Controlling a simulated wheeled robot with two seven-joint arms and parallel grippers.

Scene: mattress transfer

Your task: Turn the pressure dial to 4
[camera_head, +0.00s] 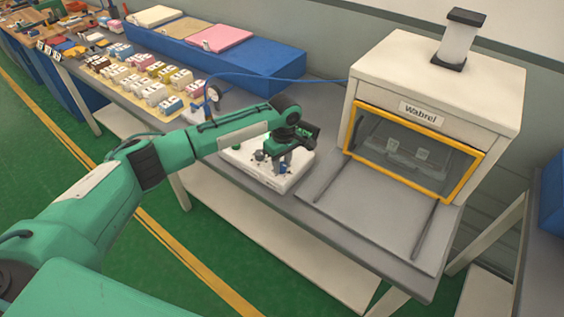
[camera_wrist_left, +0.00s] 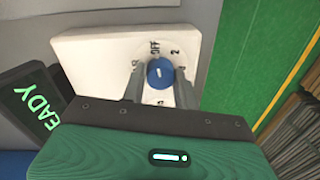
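The blue pressure dial (camera_wrist_left: 160,76) sits on a white panel (camera_wrist_left: 88,48) in the left wrist view. "OFF" shows above the dial and "2" to its upper right; other marks are partly hidden by the fingers. The dial's short white mark is near vertical in this view, roughly in line with "OFF". My left gripper (camera_wrist_left: 160,88) has one finger on each side of the dial, with small gaps visible. In the head view my left gripper (camera_head: 284,162) is over the white control box (camera_head: 250,177) on the bench. My right gripper is not in view.
A dark display (camera_wrist_left: 35,108) reading "EADY" is beside the panel. The white Wabrel machine (camera_head: 425,75) with a yellow-framed window stands right of the box, a grey plate (camera_head: 375,215) before it. Small blocks (camera_head: 150,75) and a blue platform (camera_head: 265,70) are to the left.

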